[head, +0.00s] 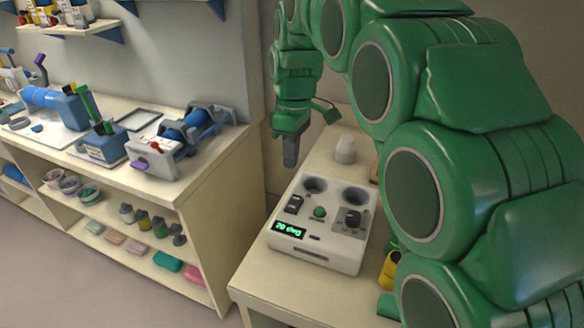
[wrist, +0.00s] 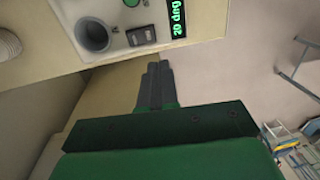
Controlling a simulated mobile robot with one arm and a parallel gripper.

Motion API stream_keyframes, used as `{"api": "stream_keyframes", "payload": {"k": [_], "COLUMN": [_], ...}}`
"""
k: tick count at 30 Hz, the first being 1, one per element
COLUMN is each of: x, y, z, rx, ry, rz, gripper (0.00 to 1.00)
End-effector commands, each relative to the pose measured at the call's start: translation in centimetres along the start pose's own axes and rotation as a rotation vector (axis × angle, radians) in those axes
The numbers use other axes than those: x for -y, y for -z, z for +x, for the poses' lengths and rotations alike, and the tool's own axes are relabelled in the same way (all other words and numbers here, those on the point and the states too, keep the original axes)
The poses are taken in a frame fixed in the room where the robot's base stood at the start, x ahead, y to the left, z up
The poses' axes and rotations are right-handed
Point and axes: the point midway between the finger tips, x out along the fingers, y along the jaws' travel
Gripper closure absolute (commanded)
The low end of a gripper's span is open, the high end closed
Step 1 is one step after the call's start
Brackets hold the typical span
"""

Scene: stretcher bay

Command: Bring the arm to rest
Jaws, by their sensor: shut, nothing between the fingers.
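My green arm fills the right side of the head view and curves over a small side table (head: 262,283). My gripper (head: 290,160) hangs with its grey fingers pointing down, above the back left of a white device (head: 318,257) on that table. In the wrist view my gripper (wrist: 158,68) shows its two grey fingers together, with nothing between them. The white device also shows at the top of the wrist view (wrist: 112,48), with a round well, a switch and a lit green display. The fingers appear apart from the device.
A long bench (head: 215,160) at left carries blue and grey apparatus (head: 180,140), with shelves below holding bowls and coloured blocks. A white ridged object (head: 345,150) stands behind the device. A yellow item (head: 389,270) lies beside my arm. Floor (head: 60,270) at lower left is clear.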

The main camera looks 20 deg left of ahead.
Motion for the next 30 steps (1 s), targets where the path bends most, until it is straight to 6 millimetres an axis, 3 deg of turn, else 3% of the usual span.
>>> {"api": "stream_keyframes", "payload": {"k": [6,22,26,30], "x": [0.3,0.3,0.5,1.0], "y": [0.0,-0.3,-2.1,-6.1], "z": [-1.0,-1.0,-1.3,-1.6], "rx": [0.000,0.000,0.001,0.003], "ry": [-0.001,-0.001,0.000,0.001], "rz": [0.000,0.007,0.059,0.175], "gripper": [1.00,1.00,1.00,1.00]}}
